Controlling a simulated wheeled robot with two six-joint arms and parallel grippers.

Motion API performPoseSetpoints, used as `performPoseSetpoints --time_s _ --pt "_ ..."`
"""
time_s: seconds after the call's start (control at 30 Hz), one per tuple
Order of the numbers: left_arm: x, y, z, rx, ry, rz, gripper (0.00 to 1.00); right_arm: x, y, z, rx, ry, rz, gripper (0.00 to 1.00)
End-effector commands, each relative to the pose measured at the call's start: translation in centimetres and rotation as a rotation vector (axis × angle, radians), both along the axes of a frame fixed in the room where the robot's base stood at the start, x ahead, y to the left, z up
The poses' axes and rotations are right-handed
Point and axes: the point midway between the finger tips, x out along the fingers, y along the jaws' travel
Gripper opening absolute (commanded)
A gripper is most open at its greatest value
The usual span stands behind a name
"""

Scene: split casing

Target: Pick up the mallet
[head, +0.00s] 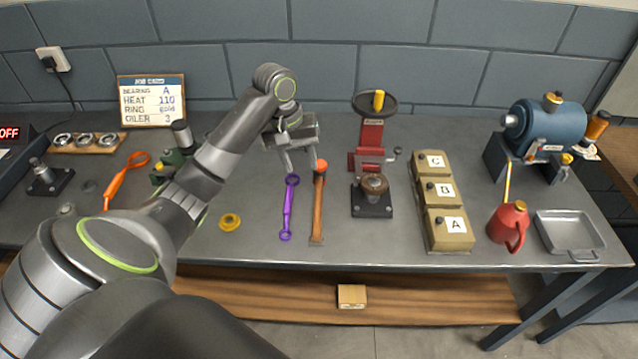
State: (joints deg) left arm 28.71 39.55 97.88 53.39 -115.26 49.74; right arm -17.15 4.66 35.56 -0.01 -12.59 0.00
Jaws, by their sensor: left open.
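The mallet (318,207) lies on the grey workbench in the middle of the head view. It has a brown wooden handle pointing to the front edge and an orange-red head at the far end. My left gripper (300,164) is open and empty, with its fingers pointing down just behind and left of the mallet's head. Whether a fingertip touches the head cannot be told. My right gripper is not in view.
A purple wrench (289,208) lies close left of the mallet. A red press (370,135) and a black-based fixture (371,203) stand to its right. Beyond are lettered boxes (441,190), a red oil can (509,224) and a metal tray (568,230). A yellow ring (230,222) lies left.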

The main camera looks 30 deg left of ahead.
Motion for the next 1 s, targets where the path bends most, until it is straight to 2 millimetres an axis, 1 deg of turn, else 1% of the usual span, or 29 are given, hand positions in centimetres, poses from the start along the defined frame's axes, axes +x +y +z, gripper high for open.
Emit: performPoseSetpoints --time_s 0.03,0.17,0.27,0.33,0.4,0.53,0.63,0.83,1.0 --pt "0.1 -0.1 -1.0 -0.002 0.001 0.001 0.43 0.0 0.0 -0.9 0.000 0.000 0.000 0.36" --pt "0.2 -0.5 -2.9 -0.001 0.000 0.001 0.43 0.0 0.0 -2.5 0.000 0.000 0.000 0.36" --pt "0.4 -0.9 -5.1 -0.004 0.002 -0.001 0.43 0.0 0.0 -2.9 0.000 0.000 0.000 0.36" --pt "0.6 -1.2 -6.1 -0.006 0.004 0.001 0.43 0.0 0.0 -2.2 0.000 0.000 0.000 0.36" --pt "0.7 -1.5 -7.6 -0.005 0.004 0.001 0.43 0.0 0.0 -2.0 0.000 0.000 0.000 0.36" --pt "0.9 -1.9 -9.9 -0.004 0.004 0.000 0.43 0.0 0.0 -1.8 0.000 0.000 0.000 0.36" --pt "1.1 -2.0 -11.0 -0.003 0.001 0.000 0.43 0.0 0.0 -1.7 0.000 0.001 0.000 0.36" --pt "1.2 -2.4 -12.2 -0.003 0.001 0.000 0.43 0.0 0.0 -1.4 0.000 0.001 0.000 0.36" --pt "1.4 -3.4 -14.6 -0.004 0.002 -0.001 0.43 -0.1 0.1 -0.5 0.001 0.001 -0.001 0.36"
